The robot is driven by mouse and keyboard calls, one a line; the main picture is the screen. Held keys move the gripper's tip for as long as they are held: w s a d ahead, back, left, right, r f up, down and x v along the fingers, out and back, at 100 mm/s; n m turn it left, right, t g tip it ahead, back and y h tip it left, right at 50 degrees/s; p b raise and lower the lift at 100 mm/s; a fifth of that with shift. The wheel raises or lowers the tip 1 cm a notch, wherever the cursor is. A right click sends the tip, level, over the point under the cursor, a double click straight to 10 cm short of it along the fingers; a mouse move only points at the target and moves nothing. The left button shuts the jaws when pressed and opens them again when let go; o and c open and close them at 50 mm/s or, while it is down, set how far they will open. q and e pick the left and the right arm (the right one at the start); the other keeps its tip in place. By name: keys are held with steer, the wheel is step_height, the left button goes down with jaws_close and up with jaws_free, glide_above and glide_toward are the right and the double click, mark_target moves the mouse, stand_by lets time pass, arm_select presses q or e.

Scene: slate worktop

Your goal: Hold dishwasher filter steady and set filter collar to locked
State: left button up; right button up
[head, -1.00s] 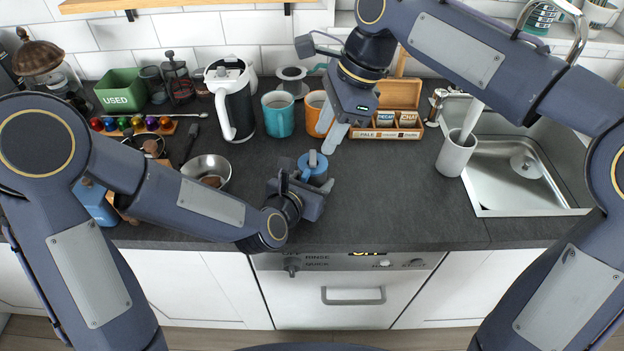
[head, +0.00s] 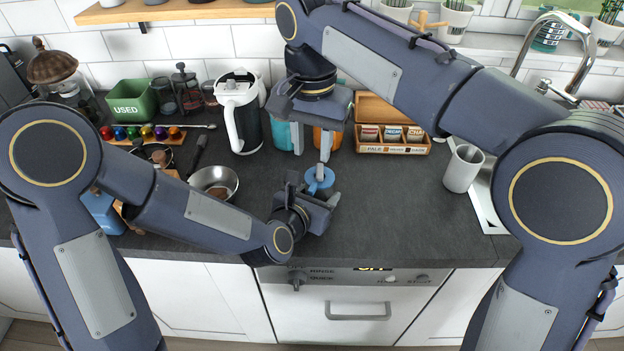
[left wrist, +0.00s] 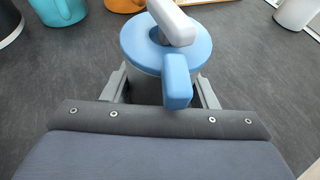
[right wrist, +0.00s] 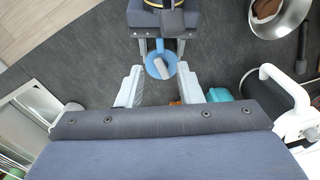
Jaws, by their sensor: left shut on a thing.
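The dishwasher filter (head: 319,188) stands upright on the worktop in the head view. It has a blue collar (left wrist: 141,50) with a blue tab (left wrist: 177,88) that points towards my left gripper in the left wrist view. A light grey grip (left wrist: 172,22) lies across its top. My left gripper (head: 316,197) is shut on the filter body, one finger on each side, below the collar. My right gripper (right wrist: 160,88) is open and empty above the filter. The collar (right wrist: 152,62) shows beyond its fingertips in the right wrist view, apart from them.
A teal mug (head: 281,136) and an orange mug (head: 334,140) stand behind the filter, partly hidden by my right gripper. A white kettle (head: 240,110), a metal bowl (head: 229,184) and a tea box (head: 390,148) are nearby. A grey cup (head: 462,170) stands right; the worktop between is clear.

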mark_target(312, 187)
step_height(312, 187, down, 9)
steer(key=shift+f, duration=0.2)
steer(key=shift+c, duration=0.3)
jaws_close()
